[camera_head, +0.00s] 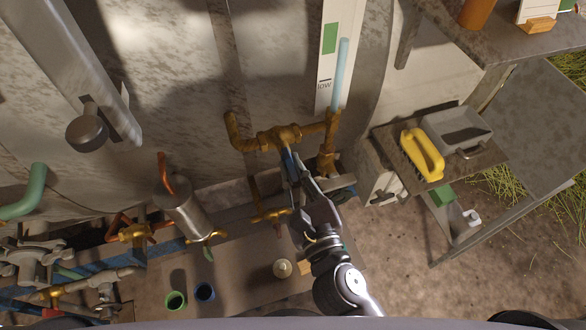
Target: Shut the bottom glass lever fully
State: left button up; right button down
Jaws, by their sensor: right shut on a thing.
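The bottom glass lever (287,157) is a thin blue handle just below the brass pipe fitting (280,137). My right gripper (292,173) reaches up from below and is shut on this lever; its fingers hide much of it. The lever points down and slightly right from the fitting, but its exact angle is hard to tell. The pale blue sight glass (341,75) stands above the brass elbow at right, beside a white gauge board (328,95) with a green band and the word "low". My left gripper is not in view.
A steel cylinder (183,212) with an orange handle and several brass valves stand at left. A green cup (175,300) and a blue cup (205,291) are on the brown surface below.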

jog(key=shift+f+m, duration=0.1)
jog(key=shift+m, duration=1)
jog(key=c, duration=1.7)
grip_release()
jog(key=shift+o, duration=0.2)
jog(key=v, duration=1.2)
